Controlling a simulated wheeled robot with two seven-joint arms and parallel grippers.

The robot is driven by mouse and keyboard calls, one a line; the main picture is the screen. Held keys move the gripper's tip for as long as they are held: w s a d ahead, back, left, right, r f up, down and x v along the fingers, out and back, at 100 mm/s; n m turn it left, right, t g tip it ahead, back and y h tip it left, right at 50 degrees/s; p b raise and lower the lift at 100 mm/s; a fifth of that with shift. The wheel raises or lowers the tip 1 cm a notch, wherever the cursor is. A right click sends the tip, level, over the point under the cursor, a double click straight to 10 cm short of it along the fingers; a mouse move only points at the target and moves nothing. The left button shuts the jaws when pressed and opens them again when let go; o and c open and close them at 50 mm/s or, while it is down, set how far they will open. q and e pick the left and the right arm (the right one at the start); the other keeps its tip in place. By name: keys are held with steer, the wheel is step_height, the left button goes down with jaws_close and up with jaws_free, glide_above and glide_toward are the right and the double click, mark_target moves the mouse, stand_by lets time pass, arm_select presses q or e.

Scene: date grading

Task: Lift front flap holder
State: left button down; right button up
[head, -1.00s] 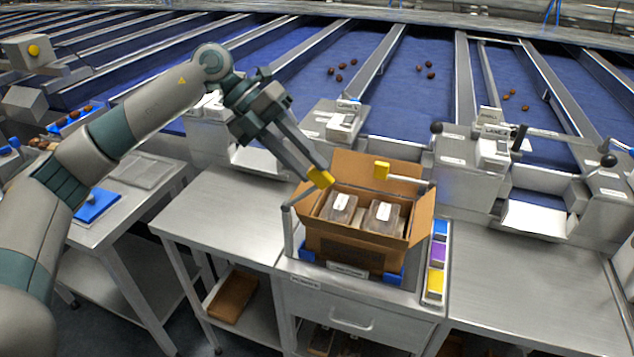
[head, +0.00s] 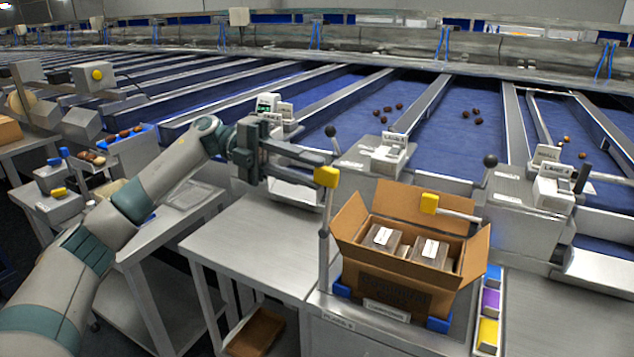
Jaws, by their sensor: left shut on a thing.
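The front flap holder is a grey arm (head: 325,210) with a yellow knob (head: 326,178), hinged on a post at the left of an open cardboard box (head: 371,261). Its arm stands nearly upright above the post. My left gripper (head: 325,170) comes in from the left and is shut on the yellow knob. A second holder, with a yellow knob (head: 429,203) on a pale arm, reaches in from the right in front of the box's raised back flap (head: 391,199). My right gripper is not in view.
Labelled packs (head: 384,237) lie inside the box. Blue, purple and yellow bins (head: 489,300) stand to its right. Lane machines with black-knobbed levers (head: 389,157) stand behind it. The steel table (head: 245,245) to the left is bare.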

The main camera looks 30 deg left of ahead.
arm_select(q)
steer(key=shift+a+f+h+b, duration=0.6)
steer(key=shift+a+h+b, duration=0.2)
steer(key=shift+a+b, duration=0.15)
steer(key=shift+a+f+h+b, duration=0.2)
steer(key=shift+a+h+b, duration=0.2)
steer(key=shift+b, duration=0.15)
steer(key=shift+a+f+h+b, duration=0.15)
steer(key=shift+a+h+b, duration=0.2)
steer(key=shift+b, duration=0.1)
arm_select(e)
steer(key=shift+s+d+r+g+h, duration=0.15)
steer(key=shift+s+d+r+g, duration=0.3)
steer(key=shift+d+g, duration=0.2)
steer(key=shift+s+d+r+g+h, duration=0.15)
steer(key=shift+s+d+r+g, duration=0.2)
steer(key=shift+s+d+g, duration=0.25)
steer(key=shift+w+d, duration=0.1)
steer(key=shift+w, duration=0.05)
arm_select(q)
steer(key=c, duration=1.4)
jaws_free()
steer(key=shift+a, duration=0.15)
steer(key=shift+o, duration=0.2)
steer(key=shift+w+a, duration=0.1)
